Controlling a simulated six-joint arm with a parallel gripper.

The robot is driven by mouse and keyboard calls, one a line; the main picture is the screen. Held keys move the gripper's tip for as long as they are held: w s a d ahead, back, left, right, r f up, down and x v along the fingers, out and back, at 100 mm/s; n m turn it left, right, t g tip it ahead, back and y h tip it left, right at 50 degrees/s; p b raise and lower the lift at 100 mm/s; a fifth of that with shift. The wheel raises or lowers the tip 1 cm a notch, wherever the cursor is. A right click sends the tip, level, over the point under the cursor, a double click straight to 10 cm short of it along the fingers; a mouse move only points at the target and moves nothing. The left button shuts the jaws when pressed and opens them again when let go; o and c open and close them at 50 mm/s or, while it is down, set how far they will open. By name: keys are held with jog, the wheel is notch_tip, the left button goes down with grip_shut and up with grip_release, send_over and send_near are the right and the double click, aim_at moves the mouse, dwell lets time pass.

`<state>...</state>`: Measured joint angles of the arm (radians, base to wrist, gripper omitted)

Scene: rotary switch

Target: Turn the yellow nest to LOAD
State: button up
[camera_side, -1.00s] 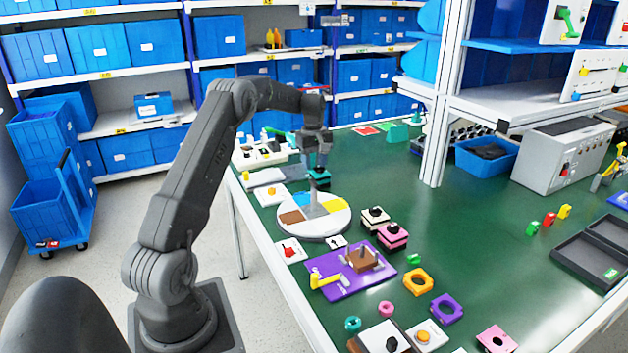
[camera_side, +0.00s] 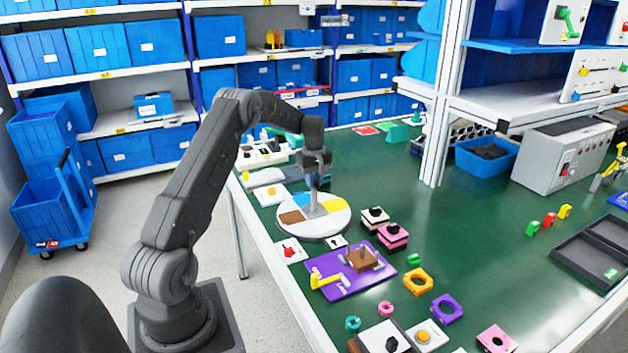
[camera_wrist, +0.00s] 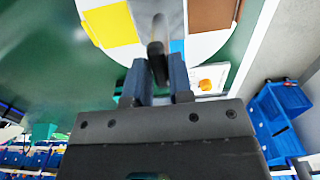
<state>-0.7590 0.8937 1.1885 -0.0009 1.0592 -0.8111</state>
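The round white disc (camera_side: 318,229) lies on the green bench and carries coloured patches. The yellow nest (camera_side: 335,202) is on its right side in the side view. It also shows at upper left in the wrist view (camera_wrist: 110,25). A brown patch (camera_side: 291,217) and a blue patch (camera_side: 302,199) are on the disc too. A grey upright post (camera_side: 313,201) stands near its middle. My gripper (camera_wrist: 160,62) points down over the disc; its fingers are apart, with the post (camera_wrist: 158,45) showing between them. I cannot tell whether they touch it. No LOAD marking is readable.
A tile with a red pointer (camera_side: 290,251) and a small black-marked tile (camera_side: 338,243) lie near the disc's front edge. A white tile with an orange button (camera_side: 271,193) is behind left. Pink and black blocks (camera_side: 392,236) and a purple plate (camera_side: 352,270) stand close by.

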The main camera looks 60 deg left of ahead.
grip_shut()
jog(key=shift+m, duration=0.4)
jog(key=m, duration=0.3)
jog(key=shift+m, duration=0.4)
jog(key=m, duration=0.3)
jog(key=shift+m, duration=0.3)
jog(key=m, duration=0.9)
jog(key=shift+m, duration=0.5)
jog(key=shift+o, duration=2.2)
grip_release()
